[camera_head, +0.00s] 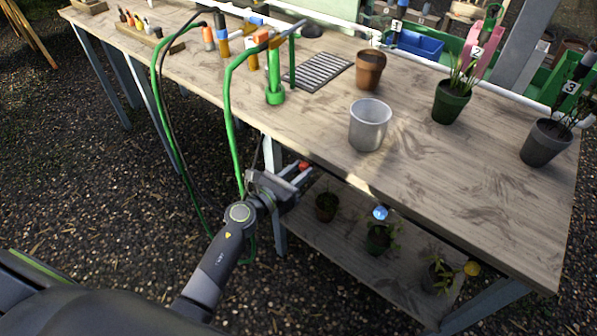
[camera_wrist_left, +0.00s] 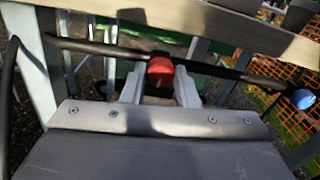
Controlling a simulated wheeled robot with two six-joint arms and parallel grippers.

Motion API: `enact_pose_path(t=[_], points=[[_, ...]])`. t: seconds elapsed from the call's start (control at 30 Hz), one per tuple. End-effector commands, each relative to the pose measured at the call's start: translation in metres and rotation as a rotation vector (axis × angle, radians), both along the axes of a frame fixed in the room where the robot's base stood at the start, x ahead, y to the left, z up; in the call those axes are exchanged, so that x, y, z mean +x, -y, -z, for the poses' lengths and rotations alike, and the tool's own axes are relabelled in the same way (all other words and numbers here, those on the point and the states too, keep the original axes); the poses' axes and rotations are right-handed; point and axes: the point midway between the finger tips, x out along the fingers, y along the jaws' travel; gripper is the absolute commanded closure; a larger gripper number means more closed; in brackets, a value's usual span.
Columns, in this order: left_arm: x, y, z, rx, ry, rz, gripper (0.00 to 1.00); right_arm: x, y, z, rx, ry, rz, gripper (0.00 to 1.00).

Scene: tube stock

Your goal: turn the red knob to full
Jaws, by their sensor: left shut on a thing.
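The red knob (camera_wrist_left: 160,71) sits on a dark pipe under the table's front edge. My left gripper (camera_wrist_left: 160,90) has one finger on each side of it in the left wrist view and is shut on it. In the head view the red knob (camera_head: 304,165) shows as a small red spot at the tips of my left gripper (camera_head: 300,174), just below the tabletop edge. How far the knob is turned cannot be told. My right gripper is not in view.
A blue knob (camera_head: 380,213) is further right on the same pipe. The wooden table (camera_head: 440,180) bears a metal pot (camera_head: 369,125), a brown pot (camera_head: 370,70) and plants. A green hose (camera_head: 230,120) hangs close to my left arm. Potted plants stand on the lower shelf (camera_head: 340,243).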

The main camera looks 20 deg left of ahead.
Motion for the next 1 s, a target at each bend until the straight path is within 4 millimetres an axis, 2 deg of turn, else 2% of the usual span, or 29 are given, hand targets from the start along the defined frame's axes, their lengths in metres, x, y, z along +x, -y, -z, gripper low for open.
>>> enact_pose_path(t=[0.3, 0.33, 0.5, 0.8, 1.0], points=[[-0.001, 0.0, 0.002, 0.004, -0.004, 0.002, 0.96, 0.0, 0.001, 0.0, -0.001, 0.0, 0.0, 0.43], [-0.001, 0.0, 0.002, 0.004, -0.004, 0.002, 0.71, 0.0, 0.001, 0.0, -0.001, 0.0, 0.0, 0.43], [-0.001, 0.0, 0.002, 0.002, -0.002, 0.0, 0.52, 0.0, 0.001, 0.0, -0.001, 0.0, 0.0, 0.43], [-0.003, -0.001, 0.001, 0.001, -0.002, 0.0, 0.52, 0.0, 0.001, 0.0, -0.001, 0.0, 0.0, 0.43], [-0.026, -0.011, 0.002, 0.001, -0.003, -0.002, 0.52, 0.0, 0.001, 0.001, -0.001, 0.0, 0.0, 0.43]])
